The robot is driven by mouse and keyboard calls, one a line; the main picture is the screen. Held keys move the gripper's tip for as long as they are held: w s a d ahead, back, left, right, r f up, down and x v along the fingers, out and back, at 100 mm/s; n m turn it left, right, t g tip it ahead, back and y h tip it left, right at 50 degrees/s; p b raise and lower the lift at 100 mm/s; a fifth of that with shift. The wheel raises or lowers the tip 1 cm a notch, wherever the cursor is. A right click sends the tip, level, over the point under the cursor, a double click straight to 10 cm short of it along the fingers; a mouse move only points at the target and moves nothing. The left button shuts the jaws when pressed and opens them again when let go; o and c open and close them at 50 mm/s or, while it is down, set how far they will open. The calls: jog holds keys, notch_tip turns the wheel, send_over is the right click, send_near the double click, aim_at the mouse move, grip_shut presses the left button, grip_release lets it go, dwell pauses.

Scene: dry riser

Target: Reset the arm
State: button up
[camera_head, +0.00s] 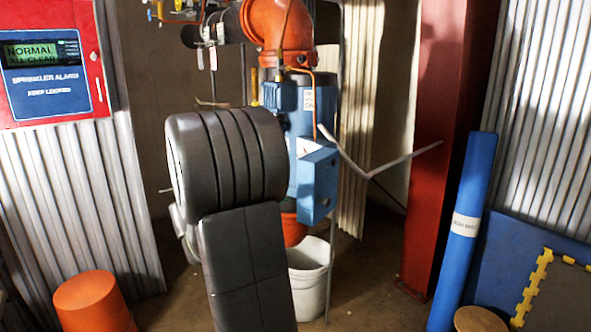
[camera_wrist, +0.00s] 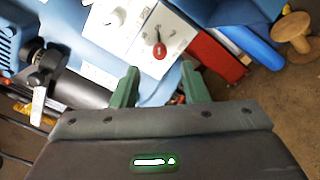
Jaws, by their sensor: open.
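My gripper (camera_wrist: 160,70) shows in the wrist view with two green fingers apart and nothing between them. Beyond the fingertips is a white plate (camera_wrist: 125,38) on a blue housing, with a small dark lever ending in a red knob (camera_wrist: 159,52). I cannot tell how far the fingertips are from it. In the head view, my dark arm stands in the middle and hides my gripper. Behind it is a blue valve body (camera_head: 318,95) with a blue box (camera_head: 317,185) on its front. The lever cannot be made out there.
A red alarm cabinet (camera_head: 50,60) at left reads "NORMAL ALL CLEAR". An orange pipe elbow (camera_head: 278,25) tops the valve. A white bucket (camera_head: 310,285) stands below. A red column (camera_head: 445,150), rolled blue mat (camera_head: 465,225) and round stool (camera_head: 480,320) are right; an orange bucket (camera_head: 92,300) is left.

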jog(key=b+x, duration=0.1)
jog(key=x, duration=0.5)
dwell(0.3)
jog(key=p+v, duration=0.3)
jog(key=v, duration=1.1)
jog(key=b+x, duration=0.3)
jog(key=x, duration=1.1)
jog(key=s+a+n+p, duration=0.4)
jog(key=a+n+p, duration=0.2)
jog(key=n+p, duration=0.4)
jog(key=shift+s+p, duration=0.2)
jog(key=shift+p, duration=0.8)
